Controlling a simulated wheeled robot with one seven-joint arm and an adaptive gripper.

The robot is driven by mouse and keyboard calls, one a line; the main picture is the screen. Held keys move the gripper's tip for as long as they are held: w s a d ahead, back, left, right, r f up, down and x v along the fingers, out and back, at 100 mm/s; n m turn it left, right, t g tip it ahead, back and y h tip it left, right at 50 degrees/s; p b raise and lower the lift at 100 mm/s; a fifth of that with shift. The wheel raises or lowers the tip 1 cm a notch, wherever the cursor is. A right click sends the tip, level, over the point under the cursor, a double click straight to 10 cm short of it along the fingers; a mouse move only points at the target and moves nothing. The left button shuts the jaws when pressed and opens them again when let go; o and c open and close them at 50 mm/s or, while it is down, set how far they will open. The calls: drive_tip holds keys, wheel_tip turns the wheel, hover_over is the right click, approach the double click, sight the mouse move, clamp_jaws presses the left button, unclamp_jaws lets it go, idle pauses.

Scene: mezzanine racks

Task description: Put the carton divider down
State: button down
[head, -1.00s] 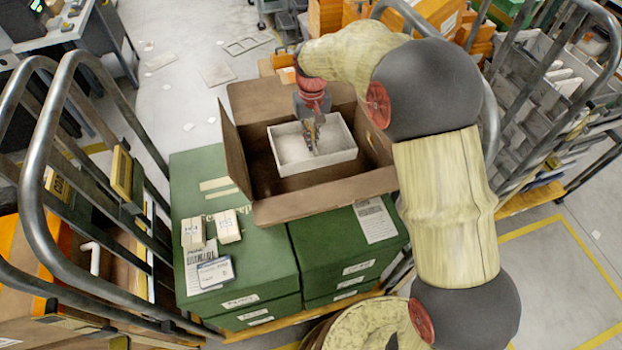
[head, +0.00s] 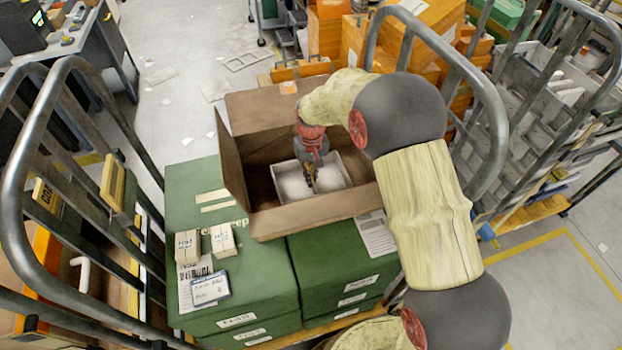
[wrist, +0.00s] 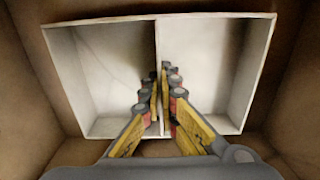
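The carton divider (head: 335,171) is a white, shallow, open box with one middle wall making two compartments. It is inside the open brown carton (head: 315,212), below the carton's rim. My gripper (head: 311,182) reaches down from above and is shut on the divider's middle wall. In the wrist view the divider (wrist: 220,60) looks level, with one finger on each side of the wall at my gripper (wrist: 160,88). The divider's underside is hidden, so I cannot tell whether it touches the carton floor.
The carton stands on green boxes (head: 230,285) on a cart with grey tube rails (head: 55,130). Two small cream boxes (head: 222,240) and paper labels lie left of the carton. Orange crates (head: 410,50) and another cart (head: 545,150) stand behind and to the right.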

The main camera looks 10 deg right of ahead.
drive_tip(key=shift+f, duration=0.2)
drive_tip(key=shift+f, duration=0.25)
drive_tip(key=c, duration=2)
unclamp_jaws()
drive_tip(key=shift+c, duration=0.2)
